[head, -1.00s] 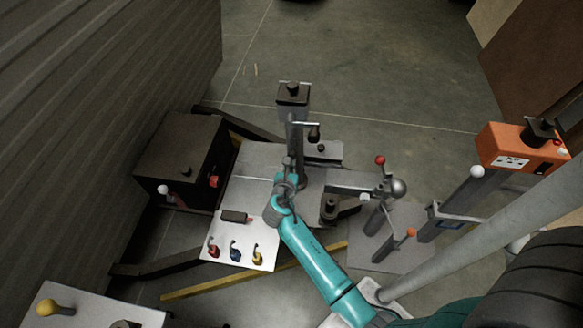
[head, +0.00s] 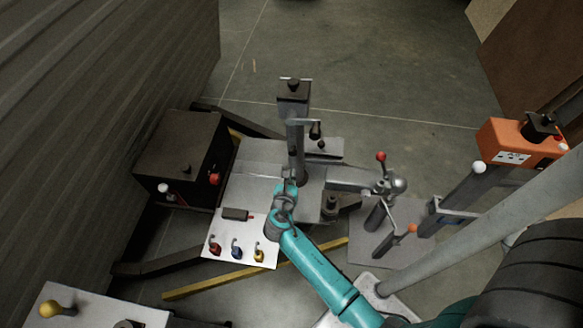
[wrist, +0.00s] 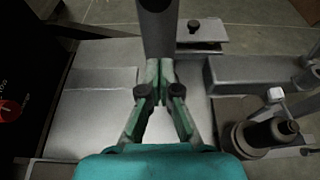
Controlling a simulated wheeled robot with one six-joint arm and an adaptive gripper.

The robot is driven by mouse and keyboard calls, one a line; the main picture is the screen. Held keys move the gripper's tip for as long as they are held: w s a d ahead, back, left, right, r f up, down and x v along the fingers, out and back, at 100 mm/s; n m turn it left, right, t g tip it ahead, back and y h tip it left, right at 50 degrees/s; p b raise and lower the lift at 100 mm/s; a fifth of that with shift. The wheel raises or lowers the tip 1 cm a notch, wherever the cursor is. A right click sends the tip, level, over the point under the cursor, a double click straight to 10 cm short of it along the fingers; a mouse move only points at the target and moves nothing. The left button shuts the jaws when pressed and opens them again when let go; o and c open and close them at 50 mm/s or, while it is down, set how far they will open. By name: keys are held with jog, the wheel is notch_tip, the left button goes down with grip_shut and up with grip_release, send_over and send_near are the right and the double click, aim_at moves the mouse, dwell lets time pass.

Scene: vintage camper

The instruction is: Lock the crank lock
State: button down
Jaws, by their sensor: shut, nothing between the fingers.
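The grey jack post (head: 296,140) stands upright on the metal A-frame plate, with a black cap and a side crank handle (head: 315,130) near its top. The post's lower part also shows in the wrist view (wrist: 158,30). I cannot tell which of these parts is the crank lock. My gripper (wrist: 160,68) is shut and empty, its fingertips in front of the post. In the head view, my gripper (head: 290,187) is just below the post.
A black box (head: 180,155) with a red knob stands at left. A white panel (head: 225,255) with several coloured hooks lies at front. At right are a grey coupler with a red-knobbed lever (head: 381,170) and an orange box (head: 515,145). Floor beyond is clear.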

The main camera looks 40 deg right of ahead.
jog(key=v, duration=0.6)
jog(key=shift+f, duration=0.1)
dwell(0.4)
jog(key=s+a+f+m+t+y, duration=0.1)
jog(key=s+a+m+y, duration=0.35)
jog(key=s, duration=0.45)
jog(key=s+a+f+m+t+y, duration=0.1)
jog(key=s+a+m+t+y, duration=0.3)
jog(key=s, duration=0.6)
jog(key=s+a+r+m+y, duration=0.1)
jog(key=s+a+r+m, duration=0.2)
jog(key=s+r+m, duration=0.4)
jog(key=s+a+r+m+t+y, duration=0.1)
jog(key=s+a+r+m, duration=0.1)
jog(key=s+r+m, duration=0.5)
notch_tip(320, 180, up, 7)
jog(key=m, duration=0.3)
jog(key=shift+a+y, duration=0.35)
jog(key=shift+a, duration=0.05)
jog(key=shift+r+m, duration=0.1)
jog(key=shift+m, duration=0.15)
